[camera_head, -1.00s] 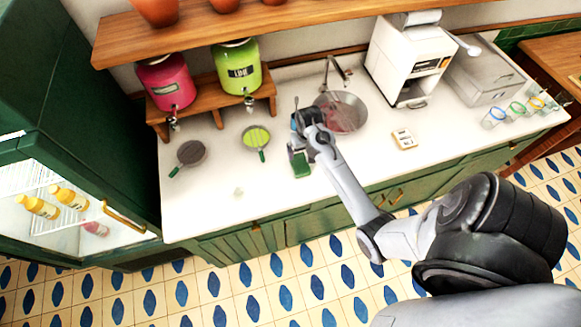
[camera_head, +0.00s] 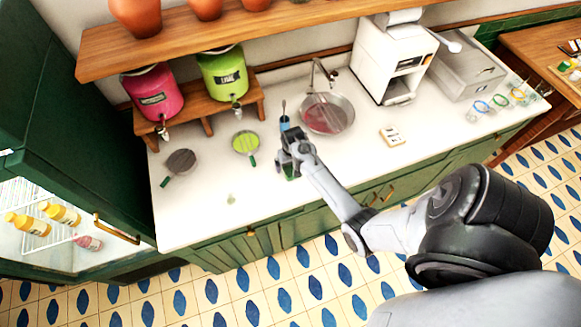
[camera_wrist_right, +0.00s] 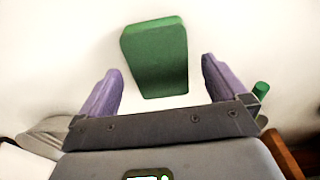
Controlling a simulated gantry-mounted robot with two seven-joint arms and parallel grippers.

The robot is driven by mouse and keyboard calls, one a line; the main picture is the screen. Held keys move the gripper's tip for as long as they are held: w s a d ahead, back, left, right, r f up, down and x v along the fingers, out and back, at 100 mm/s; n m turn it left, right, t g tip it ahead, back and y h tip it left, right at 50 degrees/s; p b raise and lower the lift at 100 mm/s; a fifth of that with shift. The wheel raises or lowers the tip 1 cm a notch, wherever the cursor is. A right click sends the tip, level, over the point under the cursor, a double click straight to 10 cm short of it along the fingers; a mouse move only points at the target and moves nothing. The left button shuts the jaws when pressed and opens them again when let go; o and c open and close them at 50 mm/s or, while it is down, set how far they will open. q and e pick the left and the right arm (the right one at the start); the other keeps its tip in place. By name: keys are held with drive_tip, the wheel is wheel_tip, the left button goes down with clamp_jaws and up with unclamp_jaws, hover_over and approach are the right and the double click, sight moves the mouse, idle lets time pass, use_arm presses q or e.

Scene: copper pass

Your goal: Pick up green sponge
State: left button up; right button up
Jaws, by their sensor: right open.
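The green sponge (camera_wrist_right: 155,55) lies on the white counter, in the right wrist view just beyond and between the two purple fingers of my right gripper (camera_wrist_right: 162,88). The fingers are apart and nothing is between their tips that I can see touching them. In the head view my right gripper (camera_head: 288,168) is over the counter and hides most of the sponge; only a bit of green (camera_head: 291,178) shows under it. My left gripper is not in view.
A blue cup (camera_head: 285,123) with a utensil stands just behind the gripper, near the round sink (camera_head: 327,113). A green strainer (camera_head: 246,143) and a grey strainer (camera_head: 180,162) lie to the left. A small card-like item (camera_head: 391,137) lies to the right. The front counter is mostly clear.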

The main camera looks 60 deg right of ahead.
drive_tip(key=shift+f, duration=0.4)
drive_tip(key=c, duration=1.1)
drive_tip(key=shift+r, duration=0.2)
drive_tip(key=shift+r+p, duration=0.8)
drive_tip(key=shift+p, duration=0.25)
wheel_tip(320, 180, up, 7)
drive_tip(key=p, duration=0.6)
wheel_tip(320, 180, up, 9)
hover_over(291, 166)
